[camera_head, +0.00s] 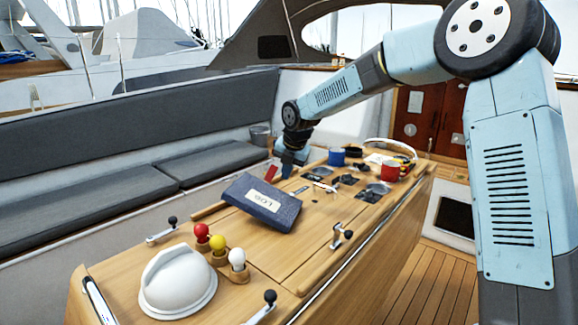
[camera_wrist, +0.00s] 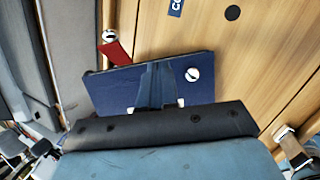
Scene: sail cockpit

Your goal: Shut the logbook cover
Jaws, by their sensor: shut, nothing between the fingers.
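The logbook (camera_head: 262,200) is dark blue with a white LOG label and lies on the wooden table in the head view. Its labelled cover faces up and looks down over the book; I cannot tell whether it lies fully flat. In the wrist view a dark blue panel of the logbook (camera_wrist: 110,88) lies beneath the fingers. My gripper (camera_head: 286,172) is at the book's far side, pointing down. Its blue fingers (camera_wrist: 156,72) are together and hold nothing. Whether they touch the book is unclear.
Red, yellow and white balls (camera_head: 219,243) and a white dome (camera_head: 178,280) stand at the near end. A blue cup (camera_head: 336,157), a red cup (camera_head: 390,171) and small dark items crowd the far end. A red piece (camera_wrist: 118,53) lies beside the book. Grey cushions line the left.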

